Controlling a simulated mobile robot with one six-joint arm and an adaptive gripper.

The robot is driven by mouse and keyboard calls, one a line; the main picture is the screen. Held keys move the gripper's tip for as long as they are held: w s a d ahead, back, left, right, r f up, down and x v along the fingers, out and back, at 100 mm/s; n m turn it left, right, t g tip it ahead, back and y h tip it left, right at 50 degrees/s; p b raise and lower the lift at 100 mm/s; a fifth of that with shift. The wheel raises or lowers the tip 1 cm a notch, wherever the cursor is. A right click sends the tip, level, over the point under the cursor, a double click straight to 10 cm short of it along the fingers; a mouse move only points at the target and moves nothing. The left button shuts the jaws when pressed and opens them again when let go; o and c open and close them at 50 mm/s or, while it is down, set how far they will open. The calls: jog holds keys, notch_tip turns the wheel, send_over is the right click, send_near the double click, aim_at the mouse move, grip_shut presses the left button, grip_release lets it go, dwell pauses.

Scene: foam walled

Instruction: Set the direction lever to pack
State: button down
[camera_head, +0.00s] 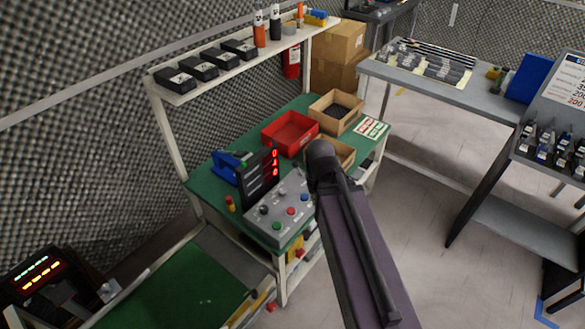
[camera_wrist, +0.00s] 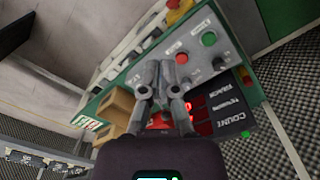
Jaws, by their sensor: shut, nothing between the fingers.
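A grey control panel (camera_head: 268,234) with coloured buttons and small dark knobs stands on the green bench. In the wrist view the panel (camera_wrist: 165,50) lies tilted, with a red button (camera_wrist: 181,58), a green button (camera_wrist: 208,39) and dark knobs (camera_wrist: 219,63). I cannot tell which control is the direction lever, and the labels are too small to read. My gripper (camera_wrist: 159,68) is shut and empty, its fingertips over the panel, left of the red button. I cannot tell whether they touch it. The fingers hide part of the panel. My arm hides the gripper in the head view.
A black display (camera_head: 258,178) with red digits stands behind the panel. A red bin (camera_head: 289,131) and cardboard boxes (camera_head: 336,108) sit farther back on the bench. A shelf (camera_head: 215,76) runs above it. Open floor (camera_head: 420,190) lies to the right, before a grey table.

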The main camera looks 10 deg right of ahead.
jog(key=w+a+f+n+t+h+b, duration=0.25)
jog(key=w+f+n+h+b, duration=0.35)
jog(key=w+f+n+b, duration=0.45)
jog(key=w+a+f+n+t+h+b, duration=0.1)
jog(key=w+a+n+t+h+b, duration=0.3)
jog(key=w+a+n+b, duration=0.6)
jog(key=a+n+t+b, duration=0.1)
jog(key=a+n+b, duration=0.1)
jog(key=n, duration=0.1)
jog(key=shift+w+f+n, duration=0.15)
jog(key=shift+f+n, duration=0.2)
jog(key=shift+f, duration=0.05)
jog(key=b+x, duration=0.4)
jog(key=x, duration=0.5)
jog(key=shift+w+d+f+b, duration=0.2)
jog(key=shift+d+b, duration=0.05)
jog(key=shift+b, duration=0.05)
jog(key=shift+w+d+r+p, duration=0.3)
jog(key=shift+w+d, duration=0.05)
jog(key=shift+d, duration=0.2)
jog(key=shift+w+d+r+p, duration=0.3)
jog(key=shift+w+d, duration=0.05)
jog(key=shift+d, duration=0.2)
jog(key=shift+w+d+r, duration=0.15)
jog(key=shift+w+d, duration=0.25)
jog(key=shift+d, duration=0.2)
